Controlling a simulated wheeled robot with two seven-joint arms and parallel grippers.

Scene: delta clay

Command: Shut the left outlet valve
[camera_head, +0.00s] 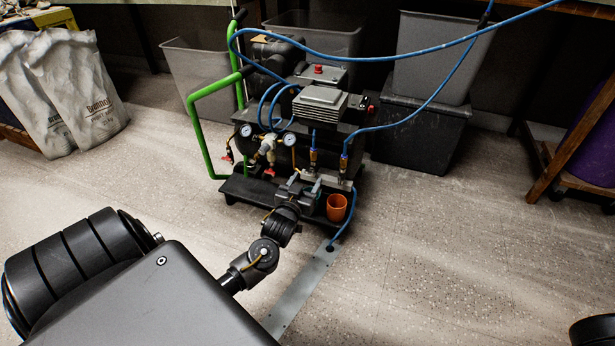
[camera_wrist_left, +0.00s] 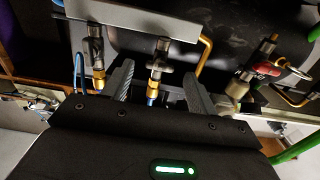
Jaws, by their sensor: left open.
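The left outlet valve (camera_head: 313,160) is the left one of two brass fittings with blue hoses on the front of the compressor (camera_head: 320,105). In the left wrist view, which is turned upside down, this valve (camera_wrist_left: 156,72) lies between my two spread fingers. The right outlet valve (camera_head: 344,163) is beside it and shows outside the fingers (camera_wrist_left: 98,65). My left gripper (camera_head: 305,183) is open, low in front of the valves. I see no clear contact. I cannot tell how the valve's handle is turned. My right gripper is not in view.
Two gauges (camera_head: 266,135) and red-handled taps (camera_head: 270,172) sit left of the outlets. An orange cup (camera_head: 337,207) stands right of my gripper. Blue hoses (camera_head: 430,98) loop overhead. The green handle frame (camera_head: 203,140) is at left. The front floor is mostly clear.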

